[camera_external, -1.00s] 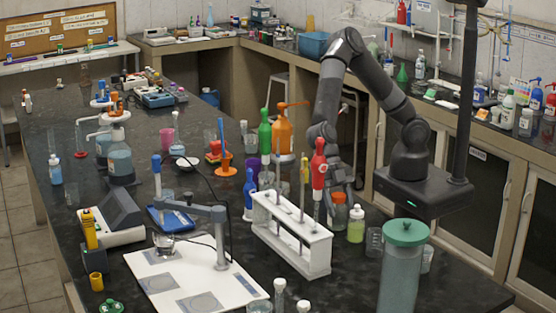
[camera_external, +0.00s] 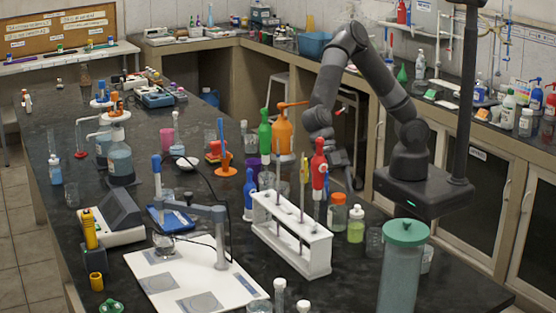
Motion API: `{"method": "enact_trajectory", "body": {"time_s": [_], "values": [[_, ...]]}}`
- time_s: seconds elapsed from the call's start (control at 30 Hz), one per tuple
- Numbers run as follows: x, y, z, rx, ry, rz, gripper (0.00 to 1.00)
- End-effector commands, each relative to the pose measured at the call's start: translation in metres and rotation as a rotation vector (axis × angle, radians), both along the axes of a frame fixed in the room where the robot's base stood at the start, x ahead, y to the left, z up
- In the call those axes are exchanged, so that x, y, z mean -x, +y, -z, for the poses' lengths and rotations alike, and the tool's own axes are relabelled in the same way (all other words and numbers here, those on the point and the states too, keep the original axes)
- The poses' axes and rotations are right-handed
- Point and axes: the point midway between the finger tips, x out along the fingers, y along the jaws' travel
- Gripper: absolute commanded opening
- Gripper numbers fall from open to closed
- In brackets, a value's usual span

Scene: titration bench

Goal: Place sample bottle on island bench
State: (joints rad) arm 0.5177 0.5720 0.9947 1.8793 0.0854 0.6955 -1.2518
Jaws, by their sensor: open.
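Which bottle is the sample bottle, I cannot tell for sure. A small jar with an orange lid (camera_external: 337,214) and a small bottle of yellow-green liquid with a pale cap (camera_external: 356,226) stand upright, side by side, on the dark island bench (camera_external: 450,285). My gripper (camera_external: 351,183) is open, above and behind the jar, apart from it as far as I can see. Nothing shows in it. Its fingers are small and dark, partly hidden by the red wash bottle (camera_external: 319,170).
A white test tube rack (camera_external: 305,252) stands in front of the jar. A tall green-lidded container (camera_external: 402,270) stands at the front right. Orange (camera_external: 283,137) and green (camera_external: 264,132) bottles stand left of my gripper. The bench's right front corner is clear.

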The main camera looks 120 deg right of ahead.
Motion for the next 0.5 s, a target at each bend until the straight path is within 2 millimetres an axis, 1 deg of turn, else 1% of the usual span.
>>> {"method": "enact_trajectory", "body": {"time_s": [0.03, 0.1, 0.23, 0.33, 0.5], "values": [[0.000, -0.007, -0.010, 0.001, -0.003, 0.003, 0.71], [0.000, -0.015, -0.022, 0.001, -0.003, 0.002, 0.71], [0.000, -0.027, -0.041, 0.001, -0.003, 0.003, 0.71], [0.001, -0.033, -0.051, 0.000, -0.002, 0.001, 0.71], [0.002, -0.037, -0.058, 0.001, 0.000, 0.000, 0.71]]}}
